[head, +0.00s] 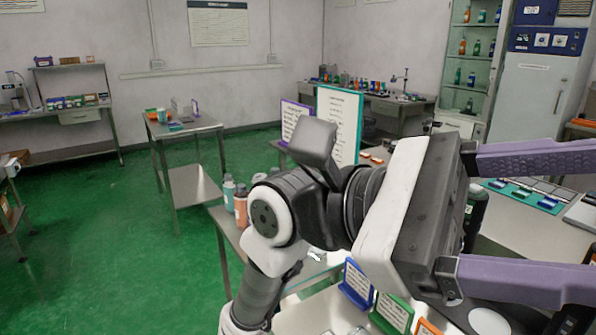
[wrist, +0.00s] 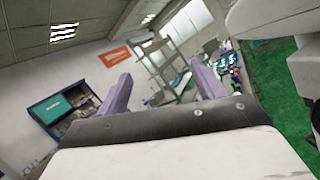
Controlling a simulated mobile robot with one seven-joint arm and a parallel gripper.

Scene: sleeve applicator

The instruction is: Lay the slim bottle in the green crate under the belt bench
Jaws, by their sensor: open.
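My gripper (head: 575,218) is at the right of the head view, with its two purple fingers spread wide and nothing seen between them. In the wrist view my gripper (wrist: 160,85) also shows open, with walls and shelves beyond it. I cannot pick out the slim bottle for certain. A teal bottle (head: 228,190) and an orange-brown bottle (head: 241,207) stand upright on a grey bench left of my arm. A dark bottle-like thing (head: 475,212) shows partly behind my gripper. No green crate and no clear belt bench is in view; my arm hides much of the near area.
Framed cards in blue (head: 356,284) and green (head: 393,312) stand below my gripper. A pale table (head: 515,232) with teal trays lies behind it. A small steel table (head: 190,128) stands back left. The green floor (head: 85,235) at left is open.

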